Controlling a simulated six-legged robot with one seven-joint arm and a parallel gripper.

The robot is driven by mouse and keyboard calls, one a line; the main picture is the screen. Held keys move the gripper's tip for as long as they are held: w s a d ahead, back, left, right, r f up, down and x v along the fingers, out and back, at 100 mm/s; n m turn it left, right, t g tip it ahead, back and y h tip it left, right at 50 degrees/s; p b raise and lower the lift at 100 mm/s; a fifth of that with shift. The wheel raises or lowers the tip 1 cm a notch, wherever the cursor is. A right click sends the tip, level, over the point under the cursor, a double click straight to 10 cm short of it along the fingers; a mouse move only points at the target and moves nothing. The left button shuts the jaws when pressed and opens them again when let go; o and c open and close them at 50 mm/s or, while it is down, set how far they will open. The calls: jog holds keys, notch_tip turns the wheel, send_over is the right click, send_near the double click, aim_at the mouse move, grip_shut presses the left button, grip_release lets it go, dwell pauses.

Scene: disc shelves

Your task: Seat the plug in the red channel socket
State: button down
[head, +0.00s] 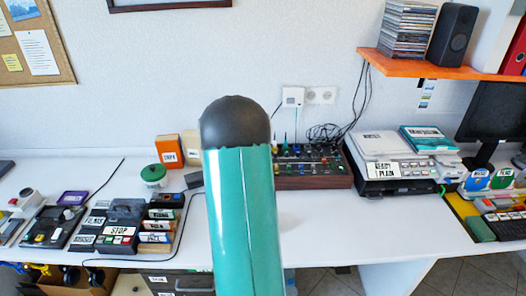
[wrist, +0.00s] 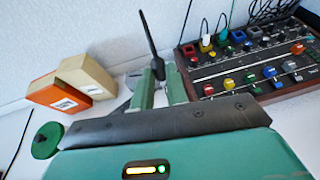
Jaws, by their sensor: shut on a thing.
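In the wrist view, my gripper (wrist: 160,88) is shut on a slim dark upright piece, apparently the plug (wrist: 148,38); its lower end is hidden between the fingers. The mixer (wrist: 262,60) stands right of my gripper, apart from the held piece. It carries coloured knobs, among them a red knob (wrist: 208,90) at the near left, and a back row of coloured sockets with thin cables rising from some. In the head view the mixer (head: 315,182) is right of my arm, which hides the gripper.
An orange box (wrist: 58,92) and a cream box (wrist: 88,74) stand left of my gripper, with a green-lidded jar (wrist: 46,140) nearer.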

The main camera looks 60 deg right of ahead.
jog(key=s+d+m+g, duration=0.2)
jog(key=s+d, duration=0.6)
jog(key=s, duration=0.1)
jog(key=shift+h, duration=0.3)
jog(key=w+d+f, duration=0.2)
jog(key=d+f, duration=0.1)
jog(key=w+d+f, duration=0.3)
jog(key=d, duration=0.1)
jog(key=w+d+f, duration=0.3)
jog(key=shift+w+d+f, duration=0.15)
jog(key=shift+d, duration=0.2)
jog(key=shift+w+d+f, duration=0.1)
jog(key=shift+f, duration=0.1)
notch_tip(320, 180, down, 2)
jog(key=shift+d+f, duration=0.1)
jog(key=shift+f, duration=0.65)
jog(key=c, duration=1.4)
grip_release()
jog(key=shift+f, duration=0.15)
jog(key=shift+r, duration=0.2)
